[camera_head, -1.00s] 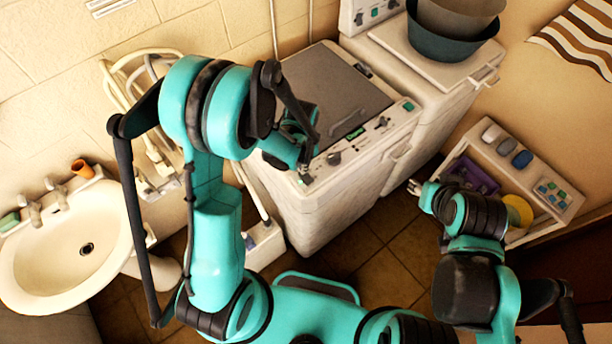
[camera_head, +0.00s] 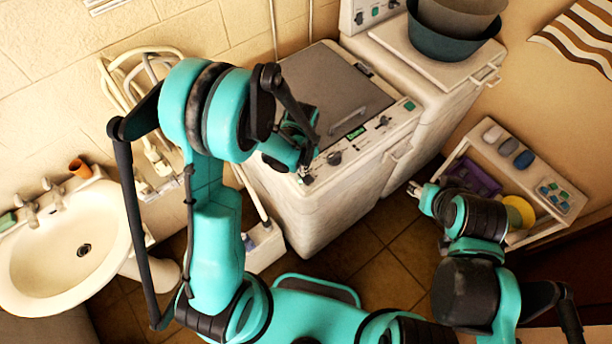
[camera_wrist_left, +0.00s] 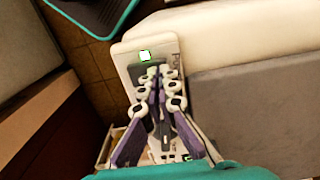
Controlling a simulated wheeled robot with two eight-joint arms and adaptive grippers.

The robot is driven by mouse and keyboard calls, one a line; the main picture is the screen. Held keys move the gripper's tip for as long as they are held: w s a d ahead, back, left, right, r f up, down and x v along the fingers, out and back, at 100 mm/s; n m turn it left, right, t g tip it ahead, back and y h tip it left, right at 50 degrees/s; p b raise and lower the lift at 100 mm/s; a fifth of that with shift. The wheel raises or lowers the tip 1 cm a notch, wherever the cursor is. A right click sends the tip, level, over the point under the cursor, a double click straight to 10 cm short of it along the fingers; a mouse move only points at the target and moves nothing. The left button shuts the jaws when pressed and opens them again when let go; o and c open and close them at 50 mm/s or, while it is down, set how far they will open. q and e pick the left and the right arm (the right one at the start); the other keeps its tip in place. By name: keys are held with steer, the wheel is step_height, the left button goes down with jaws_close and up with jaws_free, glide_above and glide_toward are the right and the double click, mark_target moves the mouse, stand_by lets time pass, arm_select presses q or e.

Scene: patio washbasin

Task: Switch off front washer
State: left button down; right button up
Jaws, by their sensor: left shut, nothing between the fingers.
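The front washer (camera_head: 330,195) is a white machine with a grey lid and a control panel along its near edge. The panel holds dark knobs and a green label. My left gripper (camera_head: 306,179) is at the left end of this panel, its fingers pointing down. I cannot tell whether the fingertips touch the panel. My right gripper (camera_head: 415,189) is over the floor right of the washer, too small to read.
A second white washer (camera_head: 440,75) stands behind, with a dark tub (camera_head: 450,42) on top. A washbasin (camera_head: 60,260) is at left, with hoses (camera_head: 140,110) on the wall beside it. A shelf unit (camera_head: 545,165) stands at right. Tiled floor is free between washer and shelf.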

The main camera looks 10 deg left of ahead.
arm_select(q)
steer(key=shift+f, duration=0.15)
steer(key=shift+r+p, duration=2.1)
steer(key=shift+r, duration=1.5)
steer(key=s+a+f+n+t+b, duration=0.4)
steer(key=s+f+n+t+b, duration=0.3)
steer(key=b, duration=1.9)
steer(key=s+f, duration=0.1)
steer(key=s, duration=0.2)
steer(key=shift+s+a+n+b, duration=0.15)
steer(key=shift+a+n+b, duration=0.15)
steer(key=shift+a+b, duration=0.05)
steer(key=shift+f, duration=0.15)
